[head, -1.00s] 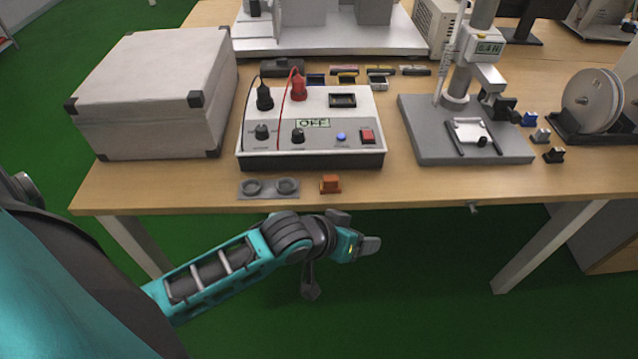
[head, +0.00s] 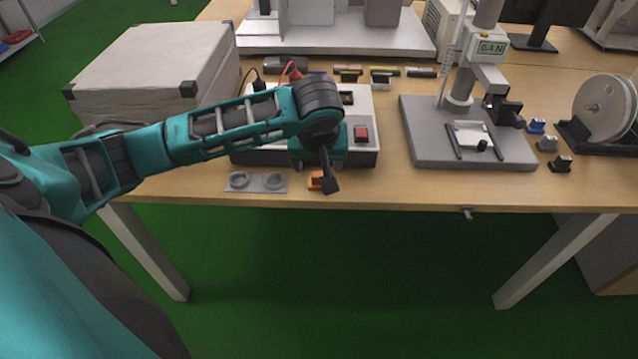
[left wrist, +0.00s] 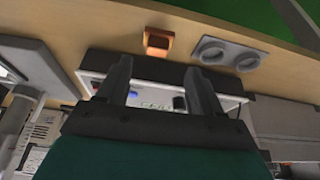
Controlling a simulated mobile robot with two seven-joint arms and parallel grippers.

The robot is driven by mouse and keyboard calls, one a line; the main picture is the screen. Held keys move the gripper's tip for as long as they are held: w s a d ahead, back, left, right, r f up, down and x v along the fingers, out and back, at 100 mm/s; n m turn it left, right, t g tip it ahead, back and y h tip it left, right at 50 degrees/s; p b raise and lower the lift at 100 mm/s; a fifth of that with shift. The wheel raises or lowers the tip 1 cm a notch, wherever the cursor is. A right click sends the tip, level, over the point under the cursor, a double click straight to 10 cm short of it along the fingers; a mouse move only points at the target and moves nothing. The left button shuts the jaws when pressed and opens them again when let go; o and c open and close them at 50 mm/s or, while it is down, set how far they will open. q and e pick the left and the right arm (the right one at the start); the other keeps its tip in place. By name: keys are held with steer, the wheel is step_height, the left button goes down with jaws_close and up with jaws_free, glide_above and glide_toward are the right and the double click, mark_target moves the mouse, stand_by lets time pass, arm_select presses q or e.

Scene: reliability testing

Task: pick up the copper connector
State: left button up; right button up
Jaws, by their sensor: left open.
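The copper connector (head: 315,181) is a small orange-brown block at the table's front edge, just right of a grey plate with two round sockets (head: 257,182). In the head view my left gripper (head: 329,180) hangs down over it and partly hides it. In the left wrist view the connector (left wrist: 158,42) shows whole, just beyond the gap between the fingertips of my left gripper (left wrist: 158,66). The fingers are spread apart with nothing between them. No touch with the connector shows. My right gripper is out of view.
The white control box (head: 365,112) stands behind the connector, partly under my left arm. A large pale case (head: 150,60) is at the left. A test stand (head: 470,150) and several small connectors, one blue (head: 536,126), are at the right. The table (head: 430,190) is bare at front right.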

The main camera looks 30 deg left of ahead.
mark_target(319, 175)
arm_select(q)
steer(key=x, duration=0.2)
steer(key=b+x, duration=0.1)
steer(key=x, duration=0.4)
steer(key=shift+w+a+f+b, duration=0.1)
steer(key=shift+w+f+b, duration=0.1)
steer(key=shift+w+b, duration=0.2)
steer(key=c, duration=1.1)
steer(key=shift+r, duration=0.1)
steer(key=shift+c, duration=0.2)
